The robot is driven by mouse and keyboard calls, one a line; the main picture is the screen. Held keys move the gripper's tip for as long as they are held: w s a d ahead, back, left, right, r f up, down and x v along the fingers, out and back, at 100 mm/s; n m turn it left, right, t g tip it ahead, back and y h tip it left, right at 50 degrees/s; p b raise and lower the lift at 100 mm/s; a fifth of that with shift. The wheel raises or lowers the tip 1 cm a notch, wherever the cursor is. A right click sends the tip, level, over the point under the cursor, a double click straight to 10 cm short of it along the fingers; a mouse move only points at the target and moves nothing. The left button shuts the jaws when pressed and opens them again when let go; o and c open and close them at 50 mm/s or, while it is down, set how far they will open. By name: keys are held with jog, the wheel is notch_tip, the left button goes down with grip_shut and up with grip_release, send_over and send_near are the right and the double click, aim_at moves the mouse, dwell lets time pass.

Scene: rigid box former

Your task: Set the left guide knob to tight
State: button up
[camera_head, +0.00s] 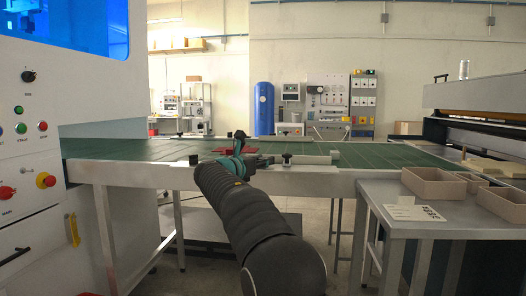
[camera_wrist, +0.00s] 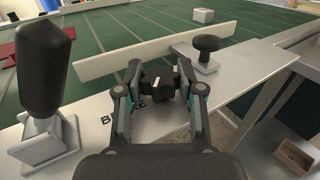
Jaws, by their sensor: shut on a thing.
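The guide knob (camera_wrist: 158,78), a black lobed knob with a short white mark on top, sits between my fingertips in the wrist view. My gripper (camera_wrist: 162,80) is shut on it, one finger on each side. The white mark runs roughly away from the wrist camera, a little slanted. Dark letters on the plate beneath are partly covered by the left finger. In the head view my gripper (camera_head: 241,155) is at the near edge of the green table, and the knob cannot be made out there.
In the wrist view, a tall black handle (camera_wrist: 46,68) on a grey bracket stands close left. A black mushroom-shaped knob (camera_wrist: 208,43) stands to the right. A pale guide rail (camera_wrist: 110,59) runs behind. In the head view, a side table with cardboard-coloured trays (camera_head: 434,186) is at the right.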

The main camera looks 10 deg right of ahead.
jog(key=shift+m+g+h+p, duration=0.3)
jog(key=shift+p, duration=0.1)
jog(key=o, duration=1.2)
jog(key=shift+c, duration=0.2)
jog(key=v, duration=1.2)
